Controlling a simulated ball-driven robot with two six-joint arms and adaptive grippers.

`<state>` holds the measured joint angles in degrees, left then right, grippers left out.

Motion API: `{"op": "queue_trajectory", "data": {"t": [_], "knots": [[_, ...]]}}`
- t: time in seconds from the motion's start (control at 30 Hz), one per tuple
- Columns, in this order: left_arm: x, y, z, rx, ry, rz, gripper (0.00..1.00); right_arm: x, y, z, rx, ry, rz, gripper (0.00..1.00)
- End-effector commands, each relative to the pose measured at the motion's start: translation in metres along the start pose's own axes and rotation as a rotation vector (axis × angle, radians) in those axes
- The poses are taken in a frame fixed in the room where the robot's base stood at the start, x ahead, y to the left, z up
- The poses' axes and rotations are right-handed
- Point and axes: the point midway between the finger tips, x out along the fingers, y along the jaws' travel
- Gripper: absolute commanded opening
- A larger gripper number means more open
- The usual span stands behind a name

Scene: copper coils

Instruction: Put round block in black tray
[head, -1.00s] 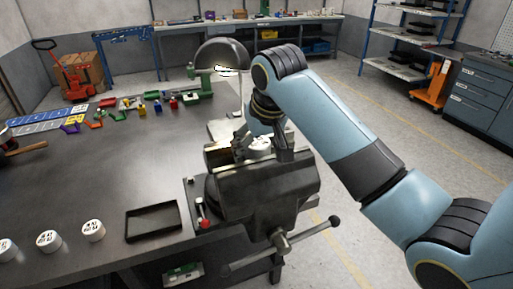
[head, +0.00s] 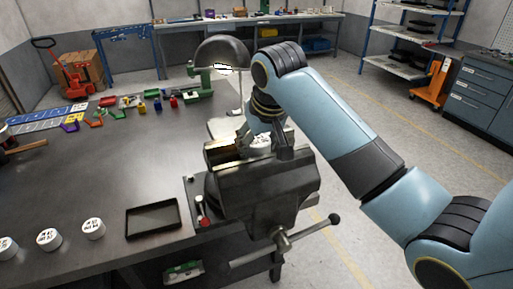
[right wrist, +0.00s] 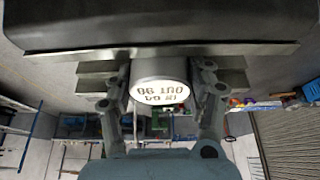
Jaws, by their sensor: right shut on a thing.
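A white round block (head: 262,141) with dark lettering on its face sits at the jaws of the grey bench vise (head: 262,187). My right gripper (head: 264,146) is shut on it, with a finger on each side. In the right wrist view the block (right wrist: 161,92) is between the two fingers, close to the vise jaw edge (right wrist: 160,50). I cannot tell whether the vise still touches it. The black tray (head: 153,219) lies flat and empty on the table, left of the vise. My left gripper is not in view.
Several similar white round blocks (head: 49,239) stand in a row left of the tray on the dark table (head: 95,185). The vise handle (head: 290,241) sticks out at the front. A domed lamp (head: 222,52) stands behind the vise. The middle of the table is clear.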

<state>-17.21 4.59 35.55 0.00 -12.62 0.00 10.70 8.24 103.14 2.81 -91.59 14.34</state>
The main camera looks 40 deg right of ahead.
Motion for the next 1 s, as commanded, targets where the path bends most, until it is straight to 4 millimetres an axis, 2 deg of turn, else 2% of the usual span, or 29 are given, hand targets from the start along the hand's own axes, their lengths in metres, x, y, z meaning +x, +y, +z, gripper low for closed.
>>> {"op": "queue_trajectory", "data": {"t": [0.17,0.8,1.0], "knots": [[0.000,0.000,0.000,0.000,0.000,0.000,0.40,-0.003,0.000,-0.002,0.000,0.002,0.000,0.26],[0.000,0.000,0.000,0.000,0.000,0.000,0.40,-0.041,0.000,-0.018,0.000,0.003,0.000,0.26],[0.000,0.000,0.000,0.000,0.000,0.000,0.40,-0.046,0.000,-0.020,0.000,0.002,0.000,0.26]]}}
